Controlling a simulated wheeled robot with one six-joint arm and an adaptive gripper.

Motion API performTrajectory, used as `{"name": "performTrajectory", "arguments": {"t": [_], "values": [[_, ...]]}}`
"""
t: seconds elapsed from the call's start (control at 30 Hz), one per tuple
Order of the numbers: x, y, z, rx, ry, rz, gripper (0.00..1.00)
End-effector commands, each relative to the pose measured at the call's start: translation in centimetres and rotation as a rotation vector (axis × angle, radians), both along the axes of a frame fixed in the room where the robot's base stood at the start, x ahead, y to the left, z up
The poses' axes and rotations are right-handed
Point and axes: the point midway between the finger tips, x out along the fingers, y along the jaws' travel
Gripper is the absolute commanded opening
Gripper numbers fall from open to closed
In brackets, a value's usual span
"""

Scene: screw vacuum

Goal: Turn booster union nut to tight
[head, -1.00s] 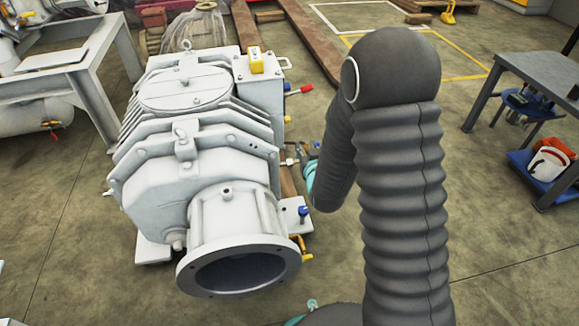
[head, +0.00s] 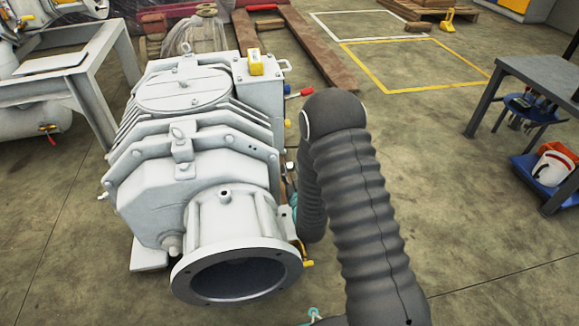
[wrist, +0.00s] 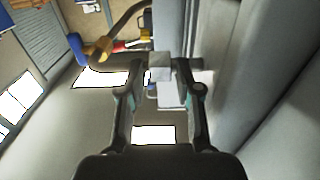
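My gripper (wrist: 160,72) points ahead in the wrist view, with its two dark fingers spread apart. A pale grey block-shaped part (wrist: 160,66) shows between the fingertips; I cannot tell whether it is the booster union nut, and no firm contact shows. An orange-brown fitting (wrist: 96,50) on a curved brown pipe (wrist: 125,22) lies left of the fingers. In the head view the large pale grey pump (head: 195,150) stands at left centre. My arm hides my gripper and much of the pump's right side there.
A red-handled valve (head: 300,92) and a yellow handle (head: 307,264) stick out on the pump's right side. A large grey surface (wrist: 285,95) is close right of my gripper. A grey table (head: 545,75) stands far right; the floor between is open.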

Motion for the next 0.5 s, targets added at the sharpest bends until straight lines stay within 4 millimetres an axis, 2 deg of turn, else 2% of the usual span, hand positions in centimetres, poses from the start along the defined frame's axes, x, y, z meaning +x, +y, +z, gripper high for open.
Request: {"name": "performTrajectory", "arguments": {"t": [0.2,0.5], "values": [[1.9,0.5,0.0,0.0,-0.001,0.0,0.33],[2.2,0.6,0.0,0.0,0.001,0.0,0.33]]}}
